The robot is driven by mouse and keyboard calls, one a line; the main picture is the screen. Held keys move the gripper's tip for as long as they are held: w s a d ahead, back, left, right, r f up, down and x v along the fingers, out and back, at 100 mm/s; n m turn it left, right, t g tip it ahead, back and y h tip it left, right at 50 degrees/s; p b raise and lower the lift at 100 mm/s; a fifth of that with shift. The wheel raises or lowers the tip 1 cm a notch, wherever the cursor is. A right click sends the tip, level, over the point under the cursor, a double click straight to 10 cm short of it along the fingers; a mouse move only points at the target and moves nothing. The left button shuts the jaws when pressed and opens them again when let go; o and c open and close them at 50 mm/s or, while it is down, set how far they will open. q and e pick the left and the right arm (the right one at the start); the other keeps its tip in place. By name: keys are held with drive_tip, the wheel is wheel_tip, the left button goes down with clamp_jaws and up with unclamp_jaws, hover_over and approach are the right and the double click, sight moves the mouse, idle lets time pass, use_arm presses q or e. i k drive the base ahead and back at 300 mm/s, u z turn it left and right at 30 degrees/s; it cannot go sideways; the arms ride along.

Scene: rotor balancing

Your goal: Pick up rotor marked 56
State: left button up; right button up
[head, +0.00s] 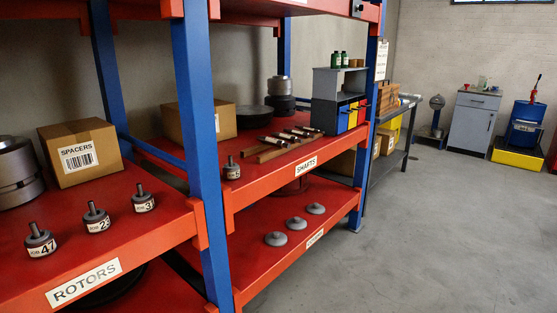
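Three small grey rotors with upright shafts stand in a row on the red shelf signed ROTORS (84,284). The rotor labelled 47 (39,239) is nearest, the rotor labelled 23 (96,218) is in the middle, and a third rotor (143,200) has a label starting with 3. Another similar rotor (232,169) stands apart on the shelf signed SHAFTS (306,164); its label is too small to read surely. I cannot clearly read 56 on any rotor. Neither of my grippers is in view.
A blue upright (197,140) separates the two shelf bays. A SPACERS box (80,153) stands behind the rotors. Several shafts (290,136) lie beyond the lone rotor. Grey discs (276,239) lie on the lower shelf. Grey floor (430,230) at right is clear.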

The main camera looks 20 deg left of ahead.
sight(231, 171)
drive_tip(key=u, duration=0.35)
drive_tip(key=i, duration=1.15)
drive_tip(key=u, duration=0.95)
